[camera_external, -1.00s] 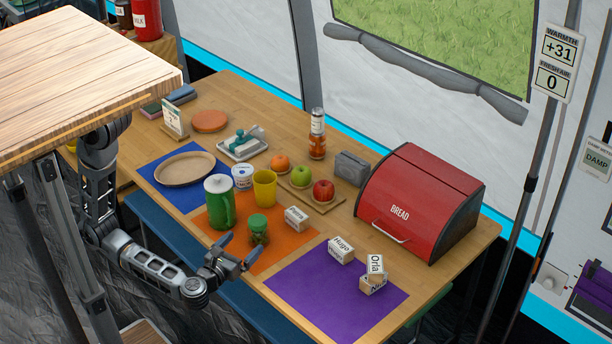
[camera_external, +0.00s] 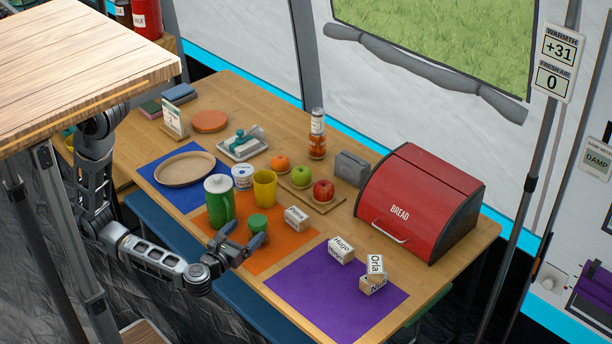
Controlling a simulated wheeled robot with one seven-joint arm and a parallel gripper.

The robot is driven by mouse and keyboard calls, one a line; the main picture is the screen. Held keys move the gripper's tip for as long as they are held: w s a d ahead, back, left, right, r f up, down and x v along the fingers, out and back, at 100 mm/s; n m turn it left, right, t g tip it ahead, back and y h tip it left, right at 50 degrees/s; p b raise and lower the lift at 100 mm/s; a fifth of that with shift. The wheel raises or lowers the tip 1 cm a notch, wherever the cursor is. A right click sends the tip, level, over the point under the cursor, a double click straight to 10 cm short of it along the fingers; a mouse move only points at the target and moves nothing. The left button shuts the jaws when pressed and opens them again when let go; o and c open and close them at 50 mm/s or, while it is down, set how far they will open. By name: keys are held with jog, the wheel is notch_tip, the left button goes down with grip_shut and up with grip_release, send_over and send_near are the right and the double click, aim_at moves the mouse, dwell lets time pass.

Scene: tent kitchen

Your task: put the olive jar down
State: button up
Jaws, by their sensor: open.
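The olive jar (camera_external: 258,222), a small jar with a green lid, stands upright on the orange mat (camera_external: 286,240). It is just right of the green pitcher (camera_external: 219,199). My gripper (camera_external: 244,240) is open at the front edge of the mat, with its fingers pointing toward the jar. One finger overlaps the lower part of the jar in the picture. I cannot tell whether the finger touches it. The lower part of the jar is partly hidden by the gripper.
A yellow cup (camera_external: 264,187) and a white tub (camera_external: 242,177) stand behind the jar. A name block (camera_external: 296,218) sits to its right. The purple mat (camera_external: 325,296) has clear room. A red bread box (camera_external: 420,203) fills the table's right side.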

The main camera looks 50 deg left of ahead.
aim_at(262, 218)
jog(key=x, duration=0.7)
jog(key=shift+w+d, duration=0.25)
jog(key=shift+w, duration=0.1)
jog(key=c, duration=1.2)
jog(key=shift+c, duration=0.8)
jog(key=shift+r, duration=0.1)
